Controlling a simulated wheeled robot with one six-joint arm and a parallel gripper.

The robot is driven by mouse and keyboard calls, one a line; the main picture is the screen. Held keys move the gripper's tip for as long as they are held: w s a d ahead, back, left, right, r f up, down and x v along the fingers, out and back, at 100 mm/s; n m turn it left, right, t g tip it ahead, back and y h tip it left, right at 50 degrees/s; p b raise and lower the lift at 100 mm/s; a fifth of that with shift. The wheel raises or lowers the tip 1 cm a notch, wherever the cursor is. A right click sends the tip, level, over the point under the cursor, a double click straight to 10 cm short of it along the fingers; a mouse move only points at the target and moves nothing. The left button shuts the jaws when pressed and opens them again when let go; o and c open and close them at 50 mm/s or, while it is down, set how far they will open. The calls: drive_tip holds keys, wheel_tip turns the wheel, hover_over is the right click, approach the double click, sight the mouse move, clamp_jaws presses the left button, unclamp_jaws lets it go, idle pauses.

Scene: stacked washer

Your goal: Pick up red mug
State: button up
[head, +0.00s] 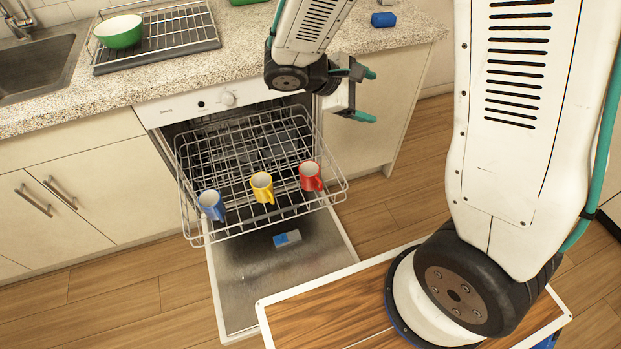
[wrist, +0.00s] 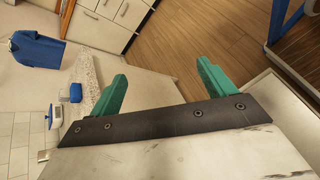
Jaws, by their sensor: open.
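The red mug (head: 310,177) stands upright at the right side of the pulled-out upper dishwasher rack (head: 185,183) in the head view. A yellow mug (head: 262,187) stands to its left, and a blue mug (head: 211,205) further left. My gripper (head: 371,96) is above and to the right of the red mug, beside the counter's front edge, apart from the mug. Its two green fingers are spread and empty. In the wrist view my gripper (wrist: 163,85) shows open fingers with nothing between them. No mug shows in the wrist view.
The open dishwasher door (head: 270,290) lies low under the rack with a small blue and white item (head: 287,239) on it. The counter (head: 60,115) holds a drying rack (head: 160,50) with a green bowl (head: 119,31). A blue object (head: 383,19) lies at the counter's right.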

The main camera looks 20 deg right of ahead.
drive_tip(key=w+a+f+n+t+h, duration=0.1)
drive_tip(key=w+a+f+n+t, duration=0.15)
drive_tip(key=w+f+n, duration=0.35)
drive_tip(key=n+t+y, duration=0.3)
drive_tip(key=n+t, duration=0.5)
drive_tip(key=n, duration=0.3)
approach(313, 165)
drive_tip(key=shift+g, duration=0.25)
drive_tip(key=x, duration=0.7)
drive_tip(key=shift+w+d, duration=0.1)
drive_tip(key=shift+w, duration=0.3)
drive_tip(key=c, duration=1.2)
